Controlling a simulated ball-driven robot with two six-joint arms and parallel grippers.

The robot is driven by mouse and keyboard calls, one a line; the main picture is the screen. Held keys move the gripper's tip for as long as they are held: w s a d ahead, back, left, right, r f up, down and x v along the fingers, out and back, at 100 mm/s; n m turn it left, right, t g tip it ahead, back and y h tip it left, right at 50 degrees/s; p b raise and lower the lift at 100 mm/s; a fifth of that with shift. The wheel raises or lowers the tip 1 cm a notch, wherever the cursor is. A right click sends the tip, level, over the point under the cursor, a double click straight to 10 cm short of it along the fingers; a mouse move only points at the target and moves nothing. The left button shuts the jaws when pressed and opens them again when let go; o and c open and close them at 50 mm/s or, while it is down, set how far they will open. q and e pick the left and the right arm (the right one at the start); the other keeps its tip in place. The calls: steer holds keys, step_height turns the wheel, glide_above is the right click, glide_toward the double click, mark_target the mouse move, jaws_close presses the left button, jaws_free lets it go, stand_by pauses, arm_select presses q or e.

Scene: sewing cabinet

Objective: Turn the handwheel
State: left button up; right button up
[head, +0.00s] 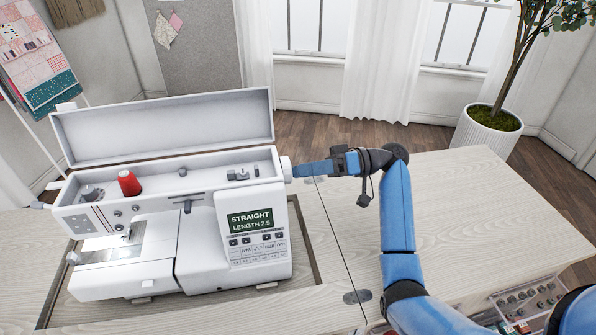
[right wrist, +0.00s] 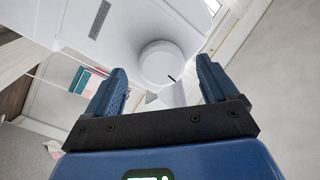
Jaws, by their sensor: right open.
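The white sewing machine (head: 235,235) stands on the left of the cabinet top with its lid raised. Its handwheel (head: 286,168) is a white knob on the machine's right side, with my right gripper (head: 298,170) right at it. In the right wrist view the round handwheel (right wrist: 162,64), with a small dark mark, sits between the two blue fingers of the open gripper (right wrist: 160,88). There are gaps on both sides of the knob, so the fingers do not appear to press on it. My left gripper is not in view.
A red thread spool (head: 129,183) stands in the machine's open top. The machine's screen (head: 250,220) reads "STRAIGHT LENGTH 2.5". The wooden cabinet top (head: 470,200) is clear on the right. A drawer of bobbins (head: 527,303) shows below its front edge.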

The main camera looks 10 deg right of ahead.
steer(key=d, duration=0.8)
steer(key=shift+d, duration=0.25)
